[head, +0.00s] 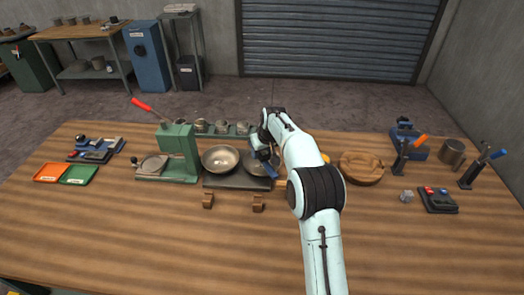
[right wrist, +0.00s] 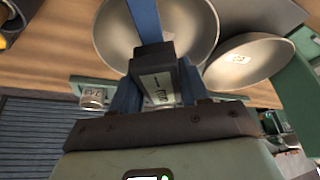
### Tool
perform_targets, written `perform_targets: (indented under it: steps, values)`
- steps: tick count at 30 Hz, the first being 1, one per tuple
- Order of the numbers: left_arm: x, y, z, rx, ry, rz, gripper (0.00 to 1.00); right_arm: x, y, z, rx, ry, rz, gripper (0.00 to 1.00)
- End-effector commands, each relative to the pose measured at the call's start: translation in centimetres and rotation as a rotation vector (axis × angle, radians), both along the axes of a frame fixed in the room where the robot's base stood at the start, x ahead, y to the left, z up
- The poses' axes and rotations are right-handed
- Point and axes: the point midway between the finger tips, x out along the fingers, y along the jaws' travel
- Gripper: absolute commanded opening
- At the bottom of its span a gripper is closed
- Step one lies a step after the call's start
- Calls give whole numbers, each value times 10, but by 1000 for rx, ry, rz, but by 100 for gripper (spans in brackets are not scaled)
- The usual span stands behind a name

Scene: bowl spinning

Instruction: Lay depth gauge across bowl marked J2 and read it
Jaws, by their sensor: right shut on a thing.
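My right gripper (head: 267,168) is over the right-hand metal bowl (head: 251,164). In the right wrist view its blue fingers (right wrist: 160,84) are shut on a grey block with a label and a blue bar, which looks like the depth gauge (right wrist: 147,20). The bar reaches over that bowl (right wrist: 112,32); I cannot tell whether it touches the rim. A second metal bowl (head: 221,158) stands to the left; a white label shows inside it in the right wrist view (right wrist: 262,58). No bowl label is legible, and the gauge reading cannot be read. My left gripper is not in view.
A green press (head: 178,152) stands left of the bowls and a row of small cups (head: 222,126) behind them. A round wooden piece (head: 360,167) is to the right. Two small brown blocks (head: 208,201) lie in front. The front of the table is clear.

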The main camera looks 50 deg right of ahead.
Motion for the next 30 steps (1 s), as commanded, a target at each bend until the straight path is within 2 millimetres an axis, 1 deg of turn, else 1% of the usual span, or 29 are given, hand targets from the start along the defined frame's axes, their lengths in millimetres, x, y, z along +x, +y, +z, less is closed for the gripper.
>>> perform_targets:
  steps: [26, 27, 29, 30]
  values:
    - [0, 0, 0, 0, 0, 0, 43, 0, 0, -4, 0, -1, 0, 6]
    - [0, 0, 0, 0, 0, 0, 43, 0, 0, -4, 0, -1, 0, 51]
    - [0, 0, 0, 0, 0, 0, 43, 0, 0, -4, 0, -1, 0, 71]
    - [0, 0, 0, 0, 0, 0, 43, 0, 0, -4, 0, -1, 0, 75]
